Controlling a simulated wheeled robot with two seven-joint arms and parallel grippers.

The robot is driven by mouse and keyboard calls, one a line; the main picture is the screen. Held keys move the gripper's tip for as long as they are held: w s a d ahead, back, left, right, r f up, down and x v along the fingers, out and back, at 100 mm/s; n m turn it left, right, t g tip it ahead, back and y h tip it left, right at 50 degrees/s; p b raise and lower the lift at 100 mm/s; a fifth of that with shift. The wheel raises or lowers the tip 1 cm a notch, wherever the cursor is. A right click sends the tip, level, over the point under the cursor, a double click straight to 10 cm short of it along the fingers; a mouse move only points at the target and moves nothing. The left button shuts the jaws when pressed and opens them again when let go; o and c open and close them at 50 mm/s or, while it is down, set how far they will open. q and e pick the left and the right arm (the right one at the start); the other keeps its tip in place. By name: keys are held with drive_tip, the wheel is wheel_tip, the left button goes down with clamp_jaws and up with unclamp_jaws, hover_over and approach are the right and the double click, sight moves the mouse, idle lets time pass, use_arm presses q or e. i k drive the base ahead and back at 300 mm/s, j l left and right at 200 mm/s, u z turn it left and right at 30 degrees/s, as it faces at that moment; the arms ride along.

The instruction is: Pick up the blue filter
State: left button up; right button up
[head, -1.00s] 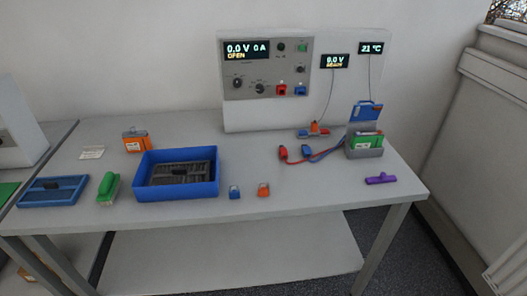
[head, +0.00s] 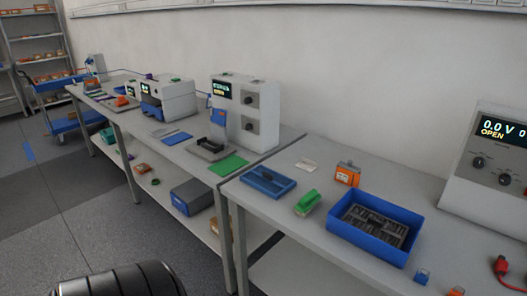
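A flat blue rectangular panel with a dark raised piece in its middle (head: 268,181), which looks like the blue filter, lies at the left end of the near table (head: 290,228). It lies flat and nothing covers it. Another flat blue piece (head: 178,139) lies on the neighbouring table to the left; I cannot tell what it is. Neither of my grippers is in view.
Right of the panel are a green block (head: 307,202), an orange box (head: 347,173) and a blue tray (head: 342,233) with dark contents. A green mat (head: 228,165) lies on the neighbouring table. Open floor (head: 100,215) is at left. A blue cart (head: 62,103) stands farther back.

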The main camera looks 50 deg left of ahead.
sight(272, 183)
drive_tip(key=u, duration=1.6)
drive_tip(key=i+l, duration=0.2)
